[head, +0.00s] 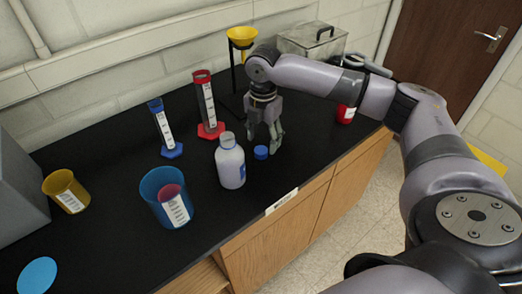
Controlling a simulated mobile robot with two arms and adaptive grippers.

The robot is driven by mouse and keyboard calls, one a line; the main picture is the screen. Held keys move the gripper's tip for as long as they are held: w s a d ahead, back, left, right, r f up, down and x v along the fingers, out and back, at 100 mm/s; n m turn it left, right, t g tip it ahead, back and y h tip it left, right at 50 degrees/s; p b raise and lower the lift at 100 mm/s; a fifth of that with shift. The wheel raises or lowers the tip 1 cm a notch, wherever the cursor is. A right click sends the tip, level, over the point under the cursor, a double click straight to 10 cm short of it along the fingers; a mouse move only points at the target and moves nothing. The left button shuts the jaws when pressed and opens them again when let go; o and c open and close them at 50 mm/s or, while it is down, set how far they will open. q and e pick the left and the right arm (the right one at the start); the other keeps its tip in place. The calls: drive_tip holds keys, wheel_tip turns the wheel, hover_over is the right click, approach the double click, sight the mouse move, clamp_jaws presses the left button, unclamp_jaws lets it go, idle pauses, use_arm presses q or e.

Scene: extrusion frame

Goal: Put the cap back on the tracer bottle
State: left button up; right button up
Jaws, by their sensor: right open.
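The tracer bottle (230,166) is a pale, bluish-white bottle with a label, standing upright on the black bench near its front edge. A small blue cap (261,152) lies on the bench just right of the bottle, apart from it. My right gripper (263,143) points down, open and empty, just behind and above the cap, to the right of the bottle. Whether its fingertips touch the bench cannot be told. My left gripper is not in view.
A blue beaker (155,185) with a magenta cup (173,198) stands left of the bottle. Graduated cylinders with blue (172,151) and red (211,132) bases stand behind. A yellow beaker (68,190) is far left, a red container (345,115) right. Bench front-left is mostly clear.

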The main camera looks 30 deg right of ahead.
sight(261, 149)
drive_tip(key=f, duration=0.3)
drive_tip(key=f+p, duration=0.1)
drive_tip(key=shift+w+f, duration=0.2)
drive_tip(key=shift+w, duration=0.05)
drive_tip(key=shift+c, duration=0.6)
drive_tip(key=c, duration=0.7)
